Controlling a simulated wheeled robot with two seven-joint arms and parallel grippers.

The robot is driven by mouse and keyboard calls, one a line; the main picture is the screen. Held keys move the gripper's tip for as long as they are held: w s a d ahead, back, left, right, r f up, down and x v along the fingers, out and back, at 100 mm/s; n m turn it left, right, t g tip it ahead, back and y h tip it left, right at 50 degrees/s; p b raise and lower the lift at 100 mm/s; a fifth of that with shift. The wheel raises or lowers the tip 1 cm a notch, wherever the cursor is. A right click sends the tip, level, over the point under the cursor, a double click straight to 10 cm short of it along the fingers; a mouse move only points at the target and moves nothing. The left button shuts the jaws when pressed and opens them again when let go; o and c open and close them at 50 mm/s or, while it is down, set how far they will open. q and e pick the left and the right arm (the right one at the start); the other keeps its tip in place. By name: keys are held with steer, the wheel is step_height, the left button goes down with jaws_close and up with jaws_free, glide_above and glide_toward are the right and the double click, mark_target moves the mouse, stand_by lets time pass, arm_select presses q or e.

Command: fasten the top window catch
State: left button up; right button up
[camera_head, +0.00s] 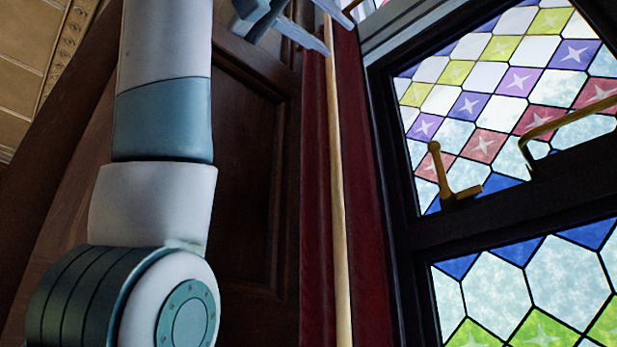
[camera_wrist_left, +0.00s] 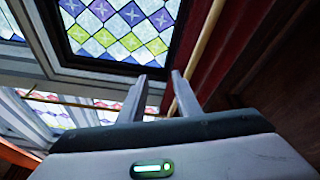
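The stained-glass window (camera_head: 400,180) in a dark frame fills the right of the head view. A brass catch (camera_head: 460,195) with an upright lever sits on its dark crossbar. A brass bar handle (camera_head: 565,121) is farther right; I cannot tell which fitting is the top catch. My left gripper (camera_head: 338,38) is at the top edge of the head view, partly cut off, left of the window and apart from both fittings. In the left wrist view, my left gripper (camera_wrist_left: 158,77) shows its two fingers spread, with nothing held between them. My right gripper is in neither view.
A dark red curtain (camera_head: 366,200) hangs left of the window, with a pale wooden pole (camera_head: 338,190) in front of it. The pole also runs behind my fingers in the left wrist view (camera_wrist_left: 207,38). Dark wood panelling (camera_head: 245,180) stands farther left.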

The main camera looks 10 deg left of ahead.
arm_select(q)
steer(key=shift+s+a+r+h, duration=0.3)
steer(key=shift+s+a+r, duration=0.1)
steer(key=shift+a+r, duration=0.35)
steer(key=shift+f, duration=0.2)
steer(key=w+d+f+m+g+y, duration=0.1)
steer(key=w+d+f+y, duration=0.2)
steer(key=d+f, duration=0.4)
steer(key=shift+d+f, duration=0.35)
steer(key=shift+d, duration=0.3)
steer(key=shift+w+a+r, duration=0.1)
steer(key=shift+r, duration=0.05)
